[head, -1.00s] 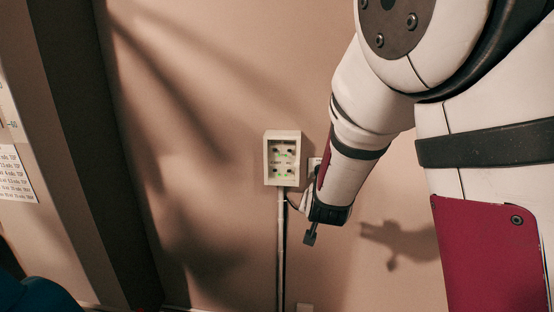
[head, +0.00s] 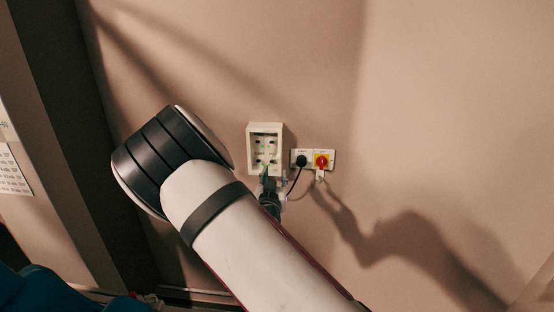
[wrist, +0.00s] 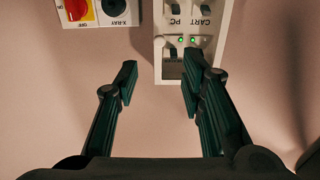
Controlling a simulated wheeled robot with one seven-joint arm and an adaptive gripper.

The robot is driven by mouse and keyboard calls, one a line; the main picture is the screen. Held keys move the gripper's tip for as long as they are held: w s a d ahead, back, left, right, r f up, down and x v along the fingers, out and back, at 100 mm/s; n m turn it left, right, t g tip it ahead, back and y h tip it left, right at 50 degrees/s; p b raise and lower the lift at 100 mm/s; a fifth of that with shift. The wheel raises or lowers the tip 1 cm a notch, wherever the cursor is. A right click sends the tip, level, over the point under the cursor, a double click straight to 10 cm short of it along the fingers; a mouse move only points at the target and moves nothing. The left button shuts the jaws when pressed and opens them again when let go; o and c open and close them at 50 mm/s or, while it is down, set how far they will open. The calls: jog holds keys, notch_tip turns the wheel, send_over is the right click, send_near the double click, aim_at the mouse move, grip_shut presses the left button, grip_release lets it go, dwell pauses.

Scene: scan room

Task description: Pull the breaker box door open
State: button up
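The breaker box (head: 251,152) is a small cream box on the wall, with switches and green lights visible in its front. In the wrist view the box (wrist: 225,22) appears upside down, with labels "CART" and "PC" beside switches. I cannot make out a separate door or its handle. My gripper (head: 270,190) is at the box's lower edge in the head view, partly hidden by my arm. In the wrist view my gripper (wrist: 159,75) is open and empty. Its right finger overlaps the box's near end; its left finger is beside the box over wall. Contact is unclear.
Right of the box in the head view is a wall plate with a black knob (head: 301,161) and a red switch on yellow (head: 321,161). A cable hangs near my gripper. The wall further right is bare. A blue object (head: 45,292) is at lower left.

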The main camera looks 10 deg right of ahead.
aim_at(278, 157)
jog(key=x, duration=1.1)
jog(key=shift+w+f, duration=0.1)
grip_shut()
